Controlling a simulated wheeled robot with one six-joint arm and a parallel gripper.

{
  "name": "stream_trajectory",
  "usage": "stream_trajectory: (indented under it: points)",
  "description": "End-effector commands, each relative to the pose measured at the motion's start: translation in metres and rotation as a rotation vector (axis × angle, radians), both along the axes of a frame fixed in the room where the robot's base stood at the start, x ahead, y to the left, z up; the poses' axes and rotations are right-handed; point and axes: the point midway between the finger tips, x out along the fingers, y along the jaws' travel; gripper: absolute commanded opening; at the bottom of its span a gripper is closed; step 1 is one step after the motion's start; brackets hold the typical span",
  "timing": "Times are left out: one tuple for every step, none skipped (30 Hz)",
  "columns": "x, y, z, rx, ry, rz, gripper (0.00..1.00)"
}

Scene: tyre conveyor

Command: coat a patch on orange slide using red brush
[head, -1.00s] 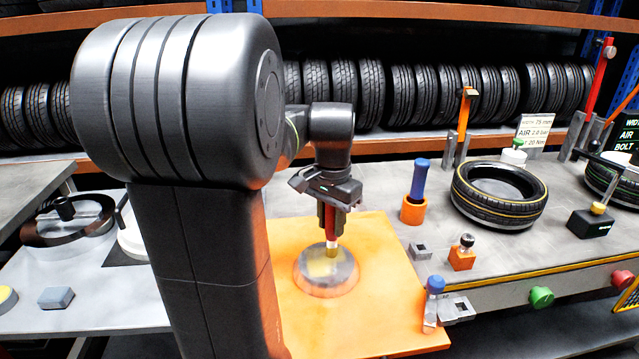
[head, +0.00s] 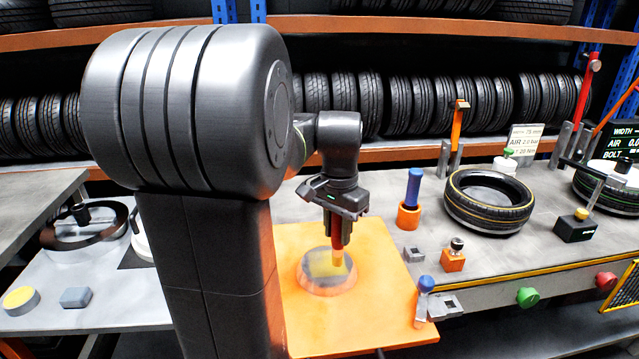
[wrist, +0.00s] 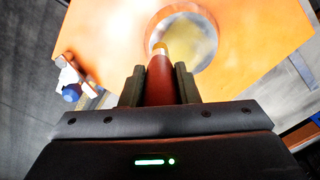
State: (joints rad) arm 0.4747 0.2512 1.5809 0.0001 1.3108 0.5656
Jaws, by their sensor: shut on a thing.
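The orange slide (head: 388,308) is a flat orange board with a round grey patch (head: 318,287) on it. Part of the patch is covered in yellow. My gripper (head: 338,215) is shut on the red brush (head: 337,237) and holds it handle up, slightly tilted, above the patch. The brush's yellow-ended tip is at the patch's right part in the head view and appears to touch it. In the wrist view the red brush (wrist: 160,85) stands between both fingers, with its tip over the edge of the yellowed patch (wrist: 200,45).
A blue-handled tool in an orange holder (head: 408,215) stands right of the slide. A small orange block with a knob (head: 453,259) and a blue-topped grey fixture (head: 427,290) are close by. A tyre (head: 490,200) lies farther right. Tyre racks line the back.

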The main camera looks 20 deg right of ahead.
Motion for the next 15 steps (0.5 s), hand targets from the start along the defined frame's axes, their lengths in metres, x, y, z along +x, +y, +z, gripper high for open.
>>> stream_trajectory:
  points:
    - [0.0,0.0,0.01,-0.001,-0.001,0.001,0.05]
    - [0.0,0.0,0.013,-0.001,-0.001,0.002,0.05]
    - [0.001,0.0,0.016,-0.001,-0.001,0.002,0.05]
    - [0.001,0.0,0.019,-0.001,-0.001,0.003,0.05]
    - [0.001,0.0,0.022,-0.001,-0.001,0.003,0.05]
    - [0.001,0.0,0.025,-0.001,-0.001,0.004,0.05]
    - [0.001,0.0,0.028,-0.001,-0.001,0.005,0.05]
    - [0.001,0.0,0.03,-0.001,-0.001,0.005,0.05]
    - [0.001,0.0,0.034,-0.001,-0.001,0.006,0.05]
    - [0.001,0.0,0.037,-0.001,-0.001,0.006,0.05]
    - [0.001,0.0,0.039,-0.001,-0.001,0.007,0.05]
    - [0.002,0.0,0.041,-0.001,-0.001,0.007,0.05]
    - [0.002,0.0,0.043,0.0,0.0,0.008,0.05]
    - [0.002,0.0,0.044,0.0,0.0,0.008,0.05]
    - [0.002,0.0,0.045,0.0,0.0,0.008,0.05]
